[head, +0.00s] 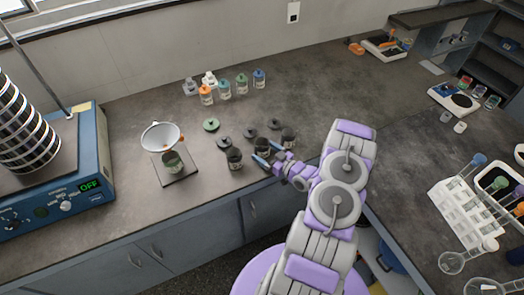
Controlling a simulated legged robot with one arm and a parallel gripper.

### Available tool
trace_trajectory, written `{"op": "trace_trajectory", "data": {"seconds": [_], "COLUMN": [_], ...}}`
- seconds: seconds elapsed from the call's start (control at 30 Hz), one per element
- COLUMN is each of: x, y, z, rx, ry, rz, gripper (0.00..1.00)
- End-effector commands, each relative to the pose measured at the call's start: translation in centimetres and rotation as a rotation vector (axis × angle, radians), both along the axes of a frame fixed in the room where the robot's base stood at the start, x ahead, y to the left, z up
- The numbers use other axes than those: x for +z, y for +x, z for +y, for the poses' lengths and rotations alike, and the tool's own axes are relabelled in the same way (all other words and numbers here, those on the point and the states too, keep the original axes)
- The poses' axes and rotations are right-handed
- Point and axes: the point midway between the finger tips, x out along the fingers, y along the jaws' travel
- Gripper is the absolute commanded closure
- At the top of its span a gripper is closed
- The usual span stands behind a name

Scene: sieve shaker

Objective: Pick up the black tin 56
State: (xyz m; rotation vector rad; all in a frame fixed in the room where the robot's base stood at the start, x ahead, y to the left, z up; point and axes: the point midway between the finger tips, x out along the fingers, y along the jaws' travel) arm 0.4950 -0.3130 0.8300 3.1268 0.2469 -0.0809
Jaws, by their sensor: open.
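Three small dark tins stand in a slanting row on the grey bench: a left one (235,160), a middle one (262,146) and a right one (289,138). Their labels are too small to read, so I cannot tell which is the black tin 56. My gripper (268,153) is open, with its blue fingertips apart at the middle tin. One fingertip is on the near left side and the other on the right side. I cannot tell whether they touch the tin. The fingers partly hide its lower part.
Dark lids (250,132) and a green lid (211,125) lie behind the tins. A white funnel (161,136) stands over a jar on a plate at left. Capped bottles (225,89) stand farther back. The blue sieve shaker (90,170) is far left. The bench's back middle is clear.

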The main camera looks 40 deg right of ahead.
Motion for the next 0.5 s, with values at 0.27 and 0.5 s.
{"op": "trace_trajectory", "data": {"seconds": [0.27,0.5], "x": [-0.03,-0.02], "y": [0.61,0.59], "z": [-0.1,0.0], "rx": [-0.001,-0.001], "ry": [0.0,0.0], "rz": [-0.001,0.0], "gripper": [0.09,0.27]}}
